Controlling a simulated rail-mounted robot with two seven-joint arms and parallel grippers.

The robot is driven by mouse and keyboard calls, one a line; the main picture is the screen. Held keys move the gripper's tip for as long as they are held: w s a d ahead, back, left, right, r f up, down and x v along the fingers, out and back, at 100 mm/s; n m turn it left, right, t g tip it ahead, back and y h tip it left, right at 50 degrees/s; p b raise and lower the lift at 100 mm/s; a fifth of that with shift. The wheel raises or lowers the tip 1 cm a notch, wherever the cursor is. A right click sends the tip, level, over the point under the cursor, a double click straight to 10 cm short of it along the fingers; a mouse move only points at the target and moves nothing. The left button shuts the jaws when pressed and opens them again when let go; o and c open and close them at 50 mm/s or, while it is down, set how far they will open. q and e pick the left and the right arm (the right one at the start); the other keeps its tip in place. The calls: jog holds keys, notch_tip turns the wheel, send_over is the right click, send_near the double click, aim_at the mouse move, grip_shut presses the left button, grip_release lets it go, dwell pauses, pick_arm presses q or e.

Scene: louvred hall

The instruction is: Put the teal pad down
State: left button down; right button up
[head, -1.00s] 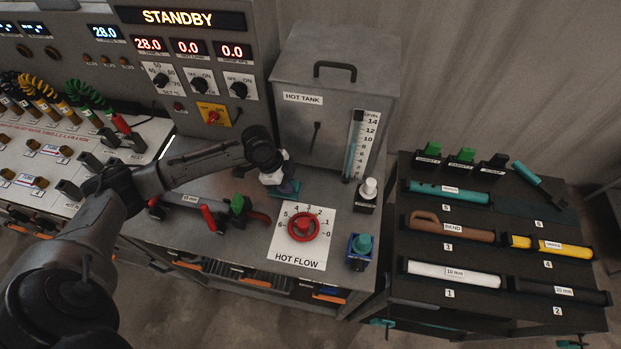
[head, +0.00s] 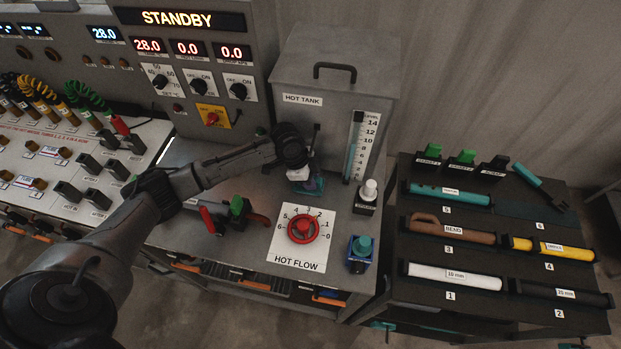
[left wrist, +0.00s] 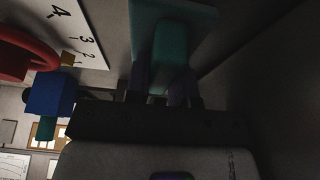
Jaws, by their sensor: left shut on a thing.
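The teal pad (head: 314,187) is at my left gripper (head: 304,178) in the head view, in front of the hot tank and just behind the hot flow dial. The gripper and arm cover part of it. In the left wrist view the pad (left wrist: 203,18) is a flat teal plate with a teal grip block between the fingers of my left gripper (left wrist: 164,90). The gripper is shut on that block. I cannot tell whether the pad touches the bench. My right gripper is in neither view.
The hot tank (head: 335,75) stands behind, with its level gauge (head: 363,145). A red dial (head: 303,229) is in front. A white-topped post (head: 368,190) and a blue block with a teal knob (head: 360,252) stand right. A black rack (head: 480,225) holds tubes.

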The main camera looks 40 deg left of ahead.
pick_arm(q)
jog(key=shift+w, duration=0.1)
jog(key=c, duration=1)
grip_release()
jog(key=shift+f, duration=0.1)
jog(key=shift+r, duration=0.3)
jog(key=p+v, duration=0.1)
jog(key=v, duration=0.9)
jog(key=shift+a+r, duration=0.1)
jog(key=shift+r, duration=0.15)
jog(key=shift+a+r, duration=0.15)
jog(key=shift+r, duration=0.4)
jog(key=shift+s+a, duration=0.1)
jog(key=shift+s, duration=0.1)
